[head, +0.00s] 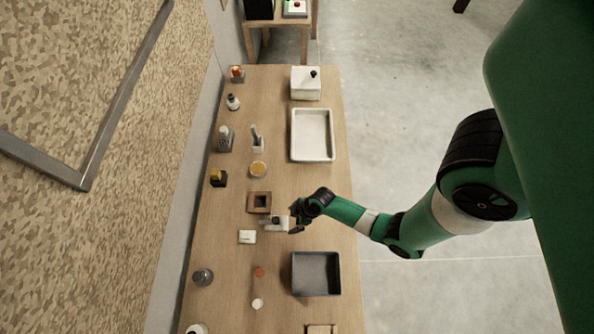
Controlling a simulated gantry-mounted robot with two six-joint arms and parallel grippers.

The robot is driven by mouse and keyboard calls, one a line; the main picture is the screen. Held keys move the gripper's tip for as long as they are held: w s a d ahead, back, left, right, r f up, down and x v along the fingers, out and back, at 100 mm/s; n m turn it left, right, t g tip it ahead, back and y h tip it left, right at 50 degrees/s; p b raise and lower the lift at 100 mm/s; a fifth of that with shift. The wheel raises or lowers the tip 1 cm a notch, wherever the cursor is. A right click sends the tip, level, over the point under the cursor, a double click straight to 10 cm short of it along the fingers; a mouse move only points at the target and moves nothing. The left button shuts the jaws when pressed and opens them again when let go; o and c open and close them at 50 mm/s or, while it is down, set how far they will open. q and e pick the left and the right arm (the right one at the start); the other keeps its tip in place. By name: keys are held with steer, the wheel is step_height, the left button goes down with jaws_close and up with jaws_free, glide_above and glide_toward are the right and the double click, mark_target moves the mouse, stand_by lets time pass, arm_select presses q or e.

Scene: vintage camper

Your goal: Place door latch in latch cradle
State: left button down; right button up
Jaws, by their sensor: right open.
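A small square wooden block with a dark opening, which looks like the latch cradle (259,194), sits on the bench near its middle. My right gripper (272,223) is low over the bench just below the cradle in the picture, reaching in from the right, and is open. Its pale grey end is small in this view. I cannot make out the door latch for certain; it may be hidden under the gripper. A flat white item (247,237) lies just left of and below the gripper. My left gripper is out of view.
A white tray (331,138) and a white box (305,86) stand at the bench's far right side. A dark grey tray (338,272) stands nearer. Several small bottles and jars line the left edge by the wall. Bare wood lies between the gripper and the grey tray.

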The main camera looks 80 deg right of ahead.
arm_select(q)
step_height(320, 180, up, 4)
steer(key=p, duration=0.3)
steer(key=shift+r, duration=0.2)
arm_select(e)
steer(key=v, duration=0.5)
steer(key=shift+r, duration=0.25)
